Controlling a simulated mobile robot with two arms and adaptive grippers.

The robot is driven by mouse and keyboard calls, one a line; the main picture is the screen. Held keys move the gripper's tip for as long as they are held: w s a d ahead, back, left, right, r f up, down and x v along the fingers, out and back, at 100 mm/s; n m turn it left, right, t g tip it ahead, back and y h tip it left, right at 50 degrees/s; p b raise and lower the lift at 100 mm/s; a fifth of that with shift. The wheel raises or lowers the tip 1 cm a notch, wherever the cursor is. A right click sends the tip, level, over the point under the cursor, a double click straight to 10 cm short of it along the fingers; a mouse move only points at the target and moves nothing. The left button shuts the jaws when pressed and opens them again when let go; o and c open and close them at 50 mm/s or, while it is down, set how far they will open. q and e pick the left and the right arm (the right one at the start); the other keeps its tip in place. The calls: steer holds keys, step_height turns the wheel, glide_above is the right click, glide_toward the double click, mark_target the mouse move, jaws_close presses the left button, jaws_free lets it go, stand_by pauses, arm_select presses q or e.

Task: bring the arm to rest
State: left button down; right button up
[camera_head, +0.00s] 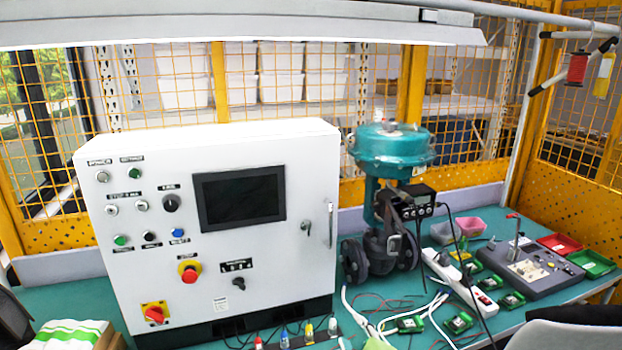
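A grey and black part at the bottom right edge appears to be my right arm and gripper (568,330). It is cut off by the frame, and its fingertips do not show, so I cannot tell whether it is open or shut. My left gripper does not show. The valve with its teal actuator (392,146) stands upright on the green table (85,301). The black positioner (412,203) is fixed to the valve's side. No gripper is touching the valve.
A white control cabinet (255,255) fills the left of the table. Right of the valve lie a power strip (458,280), several green circuit boards (461,322), cables, and a grey test board (525,268). Red (560,244) and green trays (592,263) stand at the far right. Yellow mesh fencing closes the back.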

steer(key=s+d+f+m+g+h, duration=0.1)
steer(key=s+d+f+m+g, duration=0.3)
steer(key=s, duration=0.7)
steer(key=s+d+f+m+g, duration=0.3)
steer(key=s+f, duration=0.2)
steer(key=s, duration=0.6)
steer(key=s+d+f+m+g+h, duration=0.1)
steer(key=s+d+f+m+g, duration=0.3)
steer(key=s, duration=0.7)
step_height(320, 180, down, 30)
steer(key=s+b, duration=0.2)
steer(key=s+d+f+g+b, duration=0.1)
steer(key=s+d+f+b, duration=0.1)
steer(key=s+f, duration=1.5)
steer(key=shift+d+f+n, duration=0.2)
steer(key=shift+d+n, duration=0.1)
steer(key=shift+d, duration=0.1)
